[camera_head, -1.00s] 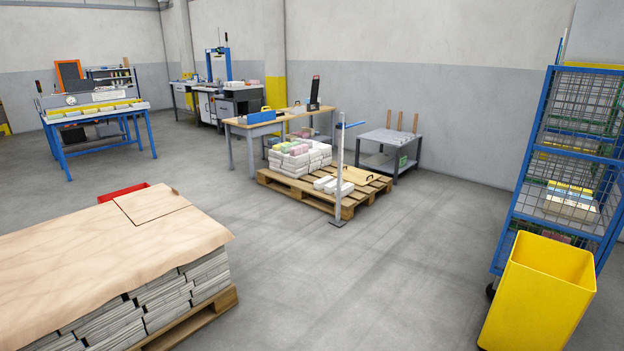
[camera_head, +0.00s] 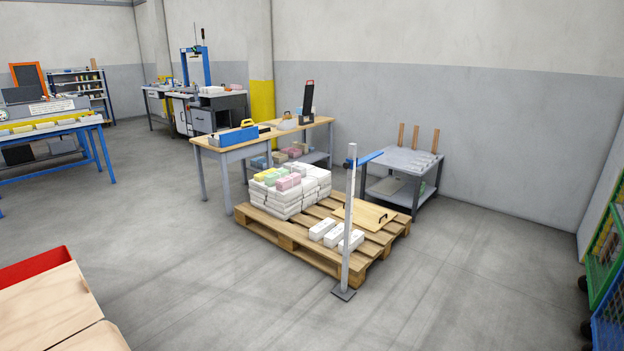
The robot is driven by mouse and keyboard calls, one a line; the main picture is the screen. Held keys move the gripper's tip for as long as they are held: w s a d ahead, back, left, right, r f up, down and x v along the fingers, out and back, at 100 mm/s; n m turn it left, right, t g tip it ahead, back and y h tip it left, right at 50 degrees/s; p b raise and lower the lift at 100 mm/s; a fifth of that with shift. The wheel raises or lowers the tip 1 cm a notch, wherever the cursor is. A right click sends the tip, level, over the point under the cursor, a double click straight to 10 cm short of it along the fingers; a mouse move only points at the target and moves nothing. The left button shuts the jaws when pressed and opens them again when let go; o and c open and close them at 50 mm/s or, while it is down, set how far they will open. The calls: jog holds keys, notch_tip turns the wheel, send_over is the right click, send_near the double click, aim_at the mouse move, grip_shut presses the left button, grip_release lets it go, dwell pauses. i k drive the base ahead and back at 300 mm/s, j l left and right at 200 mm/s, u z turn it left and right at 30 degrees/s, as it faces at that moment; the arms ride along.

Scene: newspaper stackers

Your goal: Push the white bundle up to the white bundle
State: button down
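White bundles lie in a short row on the front part of a wooden pallet (camera_head: 285,243). The left white bundle (camera_head: 322,229), the middle white bundle (camera_head: 337,235) and the right white bundle (camera_head: 351,241) lie side by side; I cannot tell whether they touch. A stack of white bundles (camera_head: 282,205) stands at the pallet's left, with green, yellow and pink bundles on top. Which two bundles the task means cannot be told. My gripper is not in view.
A grey post (camera_head: 348,220) with a blue arm stands at the pallet's front corner. A wooden board (camera_head: 362,213) lies on the pallet. A workbench (camera_head: 235,150) and a grey table (camera_head: 405,165) stand behind.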

aim_at(357, 236)
jog(key=i+l, duration=0.1)
jog(key=i, duration=2.45)
jog(key=i+l+u, duration=0.1)
jog(key=i+l, duration=0.15)
jog(key=i+l+u, duration=0.25)
jog(key=i+l, duration=0.2)
jog(key=l, duration=0.25)
jog(key=i+l+u, duration=0.1)
jog(key=l, duration=0.25)
jog(key=i+l+u, duration=0.15)
jog(key=i+l, duration=0.15)
jog(key=i+l+u, duration=0.1)
jog(key=l, duration=0.4)
jog(key=l+u, duration=0.25)
jog(key=l, duration=0.8)
jog(key=i, duration=0.05)
